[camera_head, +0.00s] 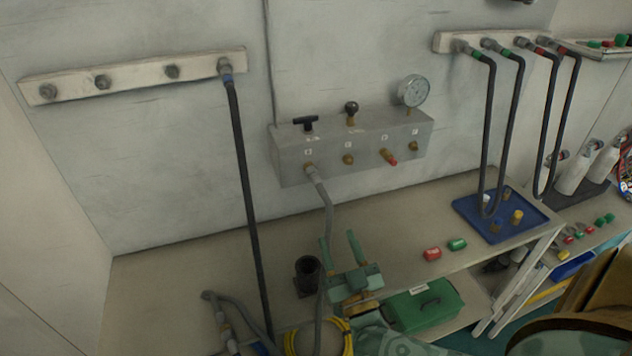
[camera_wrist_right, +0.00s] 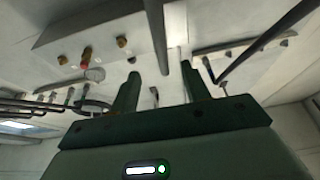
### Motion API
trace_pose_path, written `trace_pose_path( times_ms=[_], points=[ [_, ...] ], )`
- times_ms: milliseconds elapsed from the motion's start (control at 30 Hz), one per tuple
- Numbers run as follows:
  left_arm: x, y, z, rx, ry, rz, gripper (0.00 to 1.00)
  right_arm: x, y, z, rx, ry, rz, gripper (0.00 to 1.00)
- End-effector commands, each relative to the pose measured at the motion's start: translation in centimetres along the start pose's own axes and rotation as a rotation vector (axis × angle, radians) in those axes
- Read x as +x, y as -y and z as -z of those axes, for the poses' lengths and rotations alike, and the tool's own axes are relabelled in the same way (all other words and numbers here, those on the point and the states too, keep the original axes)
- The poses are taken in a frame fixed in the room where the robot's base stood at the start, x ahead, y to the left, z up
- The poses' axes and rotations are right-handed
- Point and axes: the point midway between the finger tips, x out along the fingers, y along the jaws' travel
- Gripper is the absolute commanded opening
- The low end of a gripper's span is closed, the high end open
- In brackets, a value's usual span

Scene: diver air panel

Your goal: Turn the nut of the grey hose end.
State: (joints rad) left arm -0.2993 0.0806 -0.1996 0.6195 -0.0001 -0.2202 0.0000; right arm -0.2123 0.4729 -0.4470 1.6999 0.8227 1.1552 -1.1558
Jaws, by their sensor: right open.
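The grey hose (camera_head: 327,210) hangs from the leftmost lower port of the grey panel box (camera_head: 285,165). Its end with the nut (camera_head: 312,172) sits at that port, angled down and right. The hose passes down behind my right gripper. My green right gripper (camera_head: 340,246) is open, fingers pointing up, below and in front of the panel, apart from the nut. In the right wrist view my gripper (camera_wrist_right: 168,85) is open. A grey hose-like length (camera_wrist_right: 156,35) shows between and beyond its fingers; whether it touches them I cannot tell. My left gripper is not in view.
The panel carries a gauge (camera_head: 412,91), black knobs and a red-tipped fitting (camera_head: 389,157). A black hose (camera_head: 243,180) hangs left. A black cup (camera_head: 307,276), green box (camera_head: 423,306) and blue tray (camera_head: 467,209) lie nearby. Bench space below the panel's right half is mostly clear.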

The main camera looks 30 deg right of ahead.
Motion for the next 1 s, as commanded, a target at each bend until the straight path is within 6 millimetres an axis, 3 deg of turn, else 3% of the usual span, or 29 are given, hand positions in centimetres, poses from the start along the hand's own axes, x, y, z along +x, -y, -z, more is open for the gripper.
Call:
trace_pose_path(
  times_ms=[400, 600, 800, 1000],
  points=[
    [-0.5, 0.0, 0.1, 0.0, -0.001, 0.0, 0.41, 9.8, 0.1, 0.2, 0.0, -0.006, 0.002, 0.47],
    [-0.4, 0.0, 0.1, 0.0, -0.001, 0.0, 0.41, 13.6, 0.1, 0.1, 0.001, -0.003, 0.002, 0.47],
    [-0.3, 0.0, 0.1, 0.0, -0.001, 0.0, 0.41, 15.3, 0.1, 0.1, 0.001, -0.001, 0.003, 0.47],
    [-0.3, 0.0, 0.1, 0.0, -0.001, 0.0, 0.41, 15.5, 0.1, 0.1, 0.002, -0.001, 0.003, 0.47]
  ],
)
